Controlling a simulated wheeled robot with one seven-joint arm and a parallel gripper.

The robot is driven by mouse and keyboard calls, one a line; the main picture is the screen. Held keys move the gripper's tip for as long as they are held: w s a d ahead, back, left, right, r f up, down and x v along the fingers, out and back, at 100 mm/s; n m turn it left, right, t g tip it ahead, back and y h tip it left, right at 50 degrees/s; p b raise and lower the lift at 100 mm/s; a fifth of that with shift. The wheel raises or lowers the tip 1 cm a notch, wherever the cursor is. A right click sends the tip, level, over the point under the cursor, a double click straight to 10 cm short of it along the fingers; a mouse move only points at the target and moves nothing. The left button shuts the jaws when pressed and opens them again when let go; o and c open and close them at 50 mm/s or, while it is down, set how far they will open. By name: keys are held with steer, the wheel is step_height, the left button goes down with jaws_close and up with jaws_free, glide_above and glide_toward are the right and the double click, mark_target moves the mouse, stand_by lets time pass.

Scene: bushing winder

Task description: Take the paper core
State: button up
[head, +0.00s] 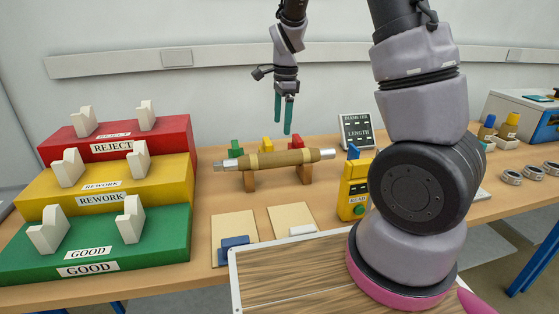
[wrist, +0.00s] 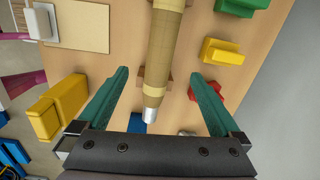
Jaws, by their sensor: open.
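The paper core (head: 275,159) is a brown tube with tan bands and silver metal ends. It lies level across two wooden cradle blocks (head: 249,180) on the table in the head view. My gripper (head: 284,131) hangs above and behind the core, fingers pointing down, open and empty. In the wrist view the core (wrist: 165,50) runs from the top edge down to a silver tip between the two green fingers (wrist: 160,80). The fingers are apart from it on both sides.
Green, yellow and red blocks (head: 267,144) stand behind the core. A yellow device (head: 354,188) stands to its right. Stepped GOOD, REWORK and REJECT racks (head: 120,204) with white holders are at left. A sign (head: 356,130) stands behind. Two tan pads (head: 235,226) lie in front.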

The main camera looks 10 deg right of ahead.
mark_target(279, 158)
steer(key=shift+m+h, duration=0.3)
steer(key=shift+m, duration=0.2)
steer(key=f, duration=0.5)
steer(key=w+f, duration=0.1)
steer(key=f, duration=0.1)
steer(key=shift+a+f, duration=0.25)
steer(key=shift+f, duration=0.05)
steer(key=shift+s+a+f, duration=0.1)
steer(key=shift+f, duration=1.4)
steer(key=shift+s+a+f, duration=0.1)
steer(key=shift+f, duration=1.4)
jaws_close()
